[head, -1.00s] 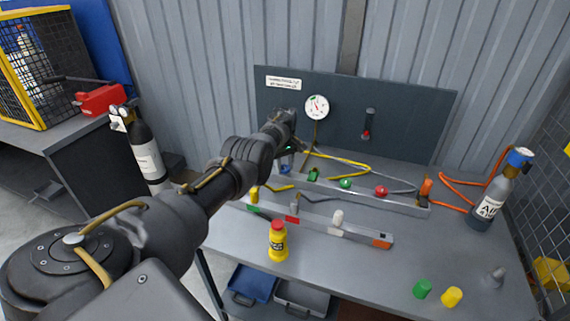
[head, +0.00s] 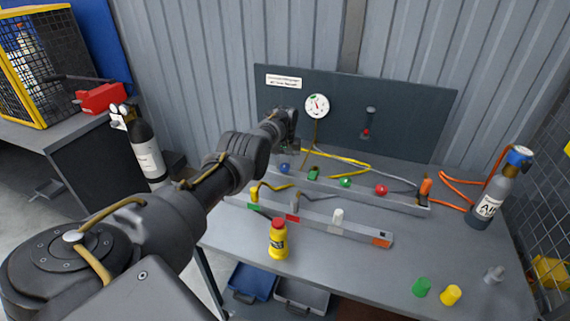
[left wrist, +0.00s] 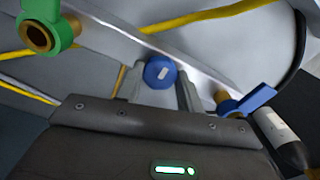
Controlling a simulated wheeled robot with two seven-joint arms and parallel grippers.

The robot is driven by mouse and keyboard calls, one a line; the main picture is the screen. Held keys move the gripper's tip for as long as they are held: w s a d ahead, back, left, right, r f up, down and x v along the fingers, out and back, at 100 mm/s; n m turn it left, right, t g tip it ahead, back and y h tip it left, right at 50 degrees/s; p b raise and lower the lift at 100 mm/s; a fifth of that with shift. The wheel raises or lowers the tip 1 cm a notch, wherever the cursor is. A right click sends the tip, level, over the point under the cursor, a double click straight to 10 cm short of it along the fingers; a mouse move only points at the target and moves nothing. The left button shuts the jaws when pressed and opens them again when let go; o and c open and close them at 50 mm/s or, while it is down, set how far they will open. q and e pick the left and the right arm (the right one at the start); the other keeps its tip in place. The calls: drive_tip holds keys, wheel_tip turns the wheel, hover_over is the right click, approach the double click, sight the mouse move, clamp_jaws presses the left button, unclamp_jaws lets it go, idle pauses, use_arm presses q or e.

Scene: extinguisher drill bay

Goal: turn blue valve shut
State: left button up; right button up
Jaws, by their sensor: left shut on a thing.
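A round blue knob (head: 285,169) with a pale mark sits at the left of the back rail; it also shows in the left wrist view (left wrist: 158,71). There my left gripper (left wrist: 160,80) has a finger on each side of it and is shut on it. In the head view my left gripper (head: 290,143) reaches over the knob from the left. A blue lever on a brass fitting (left wrist: 253,100) shows outside the fingers in the left wrist view. A green lever valve (left wrist: 43,22) shows at the top left. My right gripper is not in view.
Along the back rail are a green knob (head: 345,182) and a red knob (head: 381,190). A second rail (head: 358,230) lies in front. A yellow bottle (head: 278,239) stands before it. An air cylinder (head: 487,200) stands at the right. The table's front middle is clear.

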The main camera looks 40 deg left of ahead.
sight(285, 165)
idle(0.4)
use_arm(q)
drive_tip(key=o, duration=1)
drive_tip(key=shift+r, duration=0.1)
wheel_tip(285, 165, up, 4)
drive_tip(key=shift+w+f+p, duration=0.1)
drive_tip(key=shift+f+p, duration=0.1)
drive_tip(key=shift+p, duration=1)
wheel_tip(285, 165, up, 7)
